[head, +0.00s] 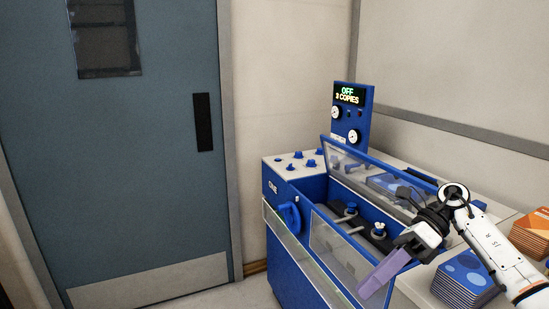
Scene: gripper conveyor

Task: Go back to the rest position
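My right gripper (410,240) is at the lower right, over the near right side of the blue machine (300,250). Its arm comes in from the right edge. A flat purple piece (382,274) extends down and left from the gripper end. I cannot tell whether it is held or part of the gripper, and the fingertips do not show clearly. My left gripper is not in view.
Clear guards (335,240) border the machine's open trough. A stack of blue cards (465,280) and a stack of orange cards (532,232) stand at the right, close to my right arm. A blue-grey door (120,180) fills the left. Some floor is free before it.

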